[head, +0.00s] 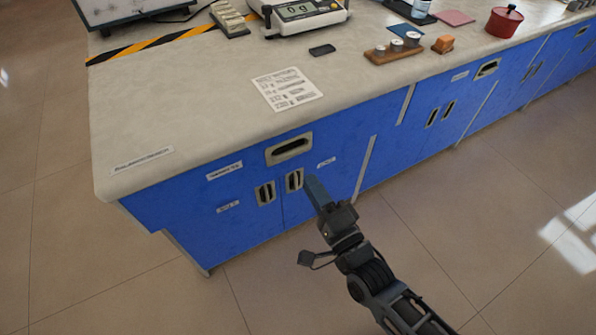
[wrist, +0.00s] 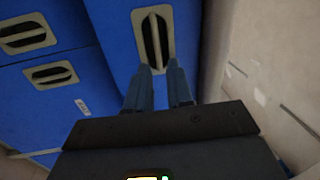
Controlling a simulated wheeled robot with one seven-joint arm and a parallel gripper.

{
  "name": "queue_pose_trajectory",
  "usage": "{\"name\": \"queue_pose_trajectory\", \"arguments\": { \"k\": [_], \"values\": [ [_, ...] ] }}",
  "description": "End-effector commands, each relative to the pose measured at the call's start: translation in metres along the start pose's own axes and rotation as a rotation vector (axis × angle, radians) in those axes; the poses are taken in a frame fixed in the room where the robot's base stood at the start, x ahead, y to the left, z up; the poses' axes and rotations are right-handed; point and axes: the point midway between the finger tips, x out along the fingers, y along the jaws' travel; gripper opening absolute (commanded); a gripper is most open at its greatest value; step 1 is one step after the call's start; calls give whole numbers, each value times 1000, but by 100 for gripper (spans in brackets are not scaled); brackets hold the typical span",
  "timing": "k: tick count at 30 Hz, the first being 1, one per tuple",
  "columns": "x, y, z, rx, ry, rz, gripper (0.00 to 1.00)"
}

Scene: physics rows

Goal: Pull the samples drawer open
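The drawer (head: 258,166) is the blue front just under the worktop at the near end of the bench. It looks closed. The label (head: 224,171) on it is too blurred to read, so I cannot confirm it says samples. Its recessed handle (head: 289,148) is a pale frame with a dark slot. In the wrist view this handle (wrist: 153,38) stands just beyond my fingertips. My gripper (head: 314,188) is in front of the cabinet, below and right of the handle in the head view. In the wrist view my gripper (wrist: 160,70) has its fingers apart with nothing between them.
Two door handles (head: 265,193) (head: 294,180) sit below the drawer. The worktop (head: 190,110) overhangs above and carries a paper sheet (head: 287,89), a scale (head: 302,12) and a wooden weight block (head: 393,50). The floor (head: 480,210) in front is clear.

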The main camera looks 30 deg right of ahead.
Motion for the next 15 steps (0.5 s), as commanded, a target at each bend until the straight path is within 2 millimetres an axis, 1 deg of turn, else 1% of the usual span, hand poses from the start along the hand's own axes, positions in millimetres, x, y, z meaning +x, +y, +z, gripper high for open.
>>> {"name": "queue_pose_trajectory", "arguments": {
  "k": [1, 8, 15],
  "values": [
    [7, 6, 2, 29, 2, -8, 21],
    [27, 7, 4, 70, 5, -18, 21],
    [63, 6, 4, 67, 5, -18, 21]
  ]
}}
